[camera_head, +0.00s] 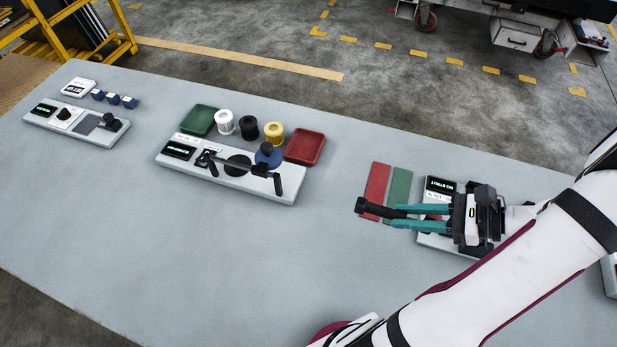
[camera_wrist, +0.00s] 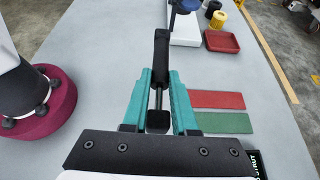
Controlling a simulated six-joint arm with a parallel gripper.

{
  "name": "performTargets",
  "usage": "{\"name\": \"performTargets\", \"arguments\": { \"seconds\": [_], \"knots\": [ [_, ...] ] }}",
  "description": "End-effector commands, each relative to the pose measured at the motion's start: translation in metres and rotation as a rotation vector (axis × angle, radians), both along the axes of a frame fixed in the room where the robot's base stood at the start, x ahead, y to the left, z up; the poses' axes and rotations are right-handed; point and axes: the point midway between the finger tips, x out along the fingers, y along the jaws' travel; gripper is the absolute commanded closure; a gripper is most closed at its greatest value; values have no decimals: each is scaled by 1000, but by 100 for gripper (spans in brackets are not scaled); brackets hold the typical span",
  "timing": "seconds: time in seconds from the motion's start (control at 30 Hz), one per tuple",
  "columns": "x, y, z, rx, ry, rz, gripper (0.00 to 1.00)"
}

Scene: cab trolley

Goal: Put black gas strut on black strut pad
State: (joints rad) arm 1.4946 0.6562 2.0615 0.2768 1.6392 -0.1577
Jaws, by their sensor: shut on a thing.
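My gripper (camera_head: 398,216) is shut on the black gas strut (camera_head: 377,209), with its teal fingers on either side of the strut. In the wrist view the strut (camera_wrist: 161,58) lies lengthwise between the fingers, with a thin bright rod and a dark block at its near end. Its thick black end sticks out past the fingertips. A red pad (camera_head: 374,188) and a green pad (camera_head: 399,189) lie side by side on the table by the gripper. I cannot make out a black pad. A panel with a dark display (camera_head: 439,186) is partly hidden by my gripper.
A middle panel (camera_head: 287,190) carries a black lever and knobs. Behind it are a green tray (camera_head: 198,121), a red tray (camera_head: 305,147) and white, black and yellow knobs. Another panel (camera_head: 85,130) and blue blocks are at the left. The table's front middle is clear.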

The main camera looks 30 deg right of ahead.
Motion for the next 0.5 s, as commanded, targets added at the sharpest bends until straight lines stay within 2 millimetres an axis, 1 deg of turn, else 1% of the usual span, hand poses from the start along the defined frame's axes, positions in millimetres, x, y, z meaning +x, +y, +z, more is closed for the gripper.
{"name": "performTargets", "arguments": {
  "seconds": [0.03, 0.1, 0.2, 0.23, 0.27, 0.33, 0.5],
  "knots": [
    [-20, 2, -7, 4, 0, 6, 100],
    [-44, 9, -15, 1, 0, 20, 100],
    [-65, 18, -20, -1, -1, 23, 100],
    [-67, 20, -22, -1, -1, 23, 100],
    [-66, 23, -24, -1, -1, 25, 100],
    [-55, 30, -33, 2, -1, 27, 100],
    [-6, 53, -66, 3, 3, 31, 100]
  ]
}}
